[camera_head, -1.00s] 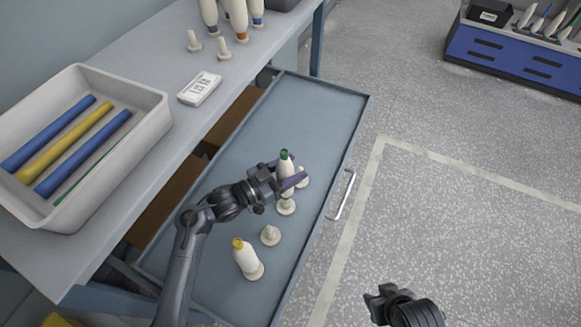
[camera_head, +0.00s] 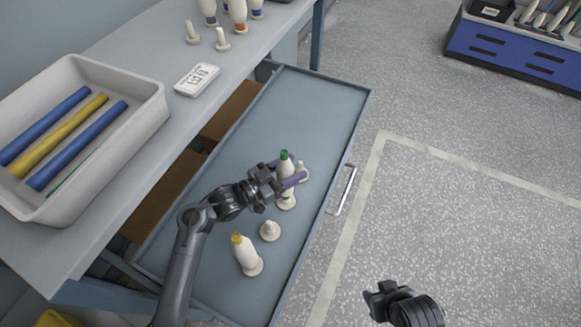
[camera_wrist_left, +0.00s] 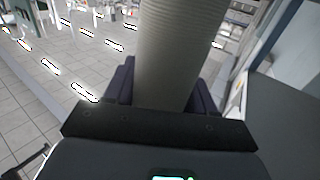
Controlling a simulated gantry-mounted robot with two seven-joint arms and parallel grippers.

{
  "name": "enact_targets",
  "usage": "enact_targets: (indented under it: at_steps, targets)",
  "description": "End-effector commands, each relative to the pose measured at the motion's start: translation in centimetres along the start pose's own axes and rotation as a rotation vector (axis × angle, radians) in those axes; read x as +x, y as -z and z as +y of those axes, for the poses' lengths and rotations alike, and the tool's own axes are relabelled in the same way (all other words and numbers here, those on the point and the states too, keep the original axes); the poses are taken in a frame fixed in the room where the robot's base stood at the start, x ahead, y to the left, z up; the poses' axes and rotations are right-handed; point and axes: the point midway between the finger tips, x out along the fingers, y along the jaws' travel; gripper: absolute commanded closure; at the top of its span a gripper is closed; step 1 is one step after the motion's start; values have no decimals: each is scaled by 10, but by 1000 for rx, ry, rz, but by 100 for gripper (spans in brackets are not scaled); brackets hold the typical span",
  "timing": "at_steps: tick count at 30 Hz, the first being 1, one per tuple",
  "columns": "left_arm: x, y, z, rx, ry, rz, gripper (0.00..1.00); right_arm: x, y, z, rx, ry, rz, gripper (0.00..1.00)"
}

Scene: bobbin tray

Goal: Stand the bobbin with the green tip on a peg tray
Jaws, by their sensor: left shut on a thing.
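The bobbin with the green tip (camera_head: 286,172) is upright over the drawer-like grey-blue peg tray (camera_head: 310,110). My left gripper (camera_head: 288,178) is shut around its body. In the left wrist view its ribbed pale body (camera_wrist_left: 178,55) stands between the fingers. A peg (camera_head: 287,203) shows directly under the bobbin; whether the bobbin is seated on it I cannot tell. Another peg (camera_head: 303,173) stands just right of the fingers, and a bare peg (camera_head: 269,230) nearer. My right gripper (camera_head: 373,300) hangs over the floor, away from the tray; its jaw opening is unclear.
A yellow-tipped bobbin (camera_head: 246,256) stands on the near part of the tray. The tray's far half is clear. The bench beside it holds a white bin (camera_head: 150,112) with coloured rods, a label block (camera_head: 196,79), two bare pegs and bobbins. A handle (camera_head: 343,192) juts from the tray's right side.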

Motion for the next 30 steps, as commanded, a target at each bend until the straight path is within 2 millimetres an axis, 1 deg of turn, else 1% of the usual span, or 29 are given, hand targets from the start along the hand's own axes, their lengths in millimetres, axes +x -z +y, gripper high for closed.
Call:
enact_targets:
  at_steps: [6, 7, 12, 13, 23, 30]
  targets:
    - [0, -7, 0, 1, 0, 1, 79, 4, -1, 0, 0, 0, 0, 57]
    - [0, -7, 0, 1, 0, 2, 44, 4, -1, 0, 0, 0, 0, 57]
    - [0, -6, 0, 1, 0, 1, 18, 4, -1, 0, 0, 0, 0, 57]
    - [0, -6, 0, 1, 0, 1, 15, 4, -1, 0, 0, 0, 0, 57]
    - [0, -6, 0, 0, 0, 0, 15, 3, -1, 2, -8, -7, -1, 57]
    - [-5, -5, 0, 0, -1, -1, 15, -3, 1, 2, -8, -7, -1, 57]
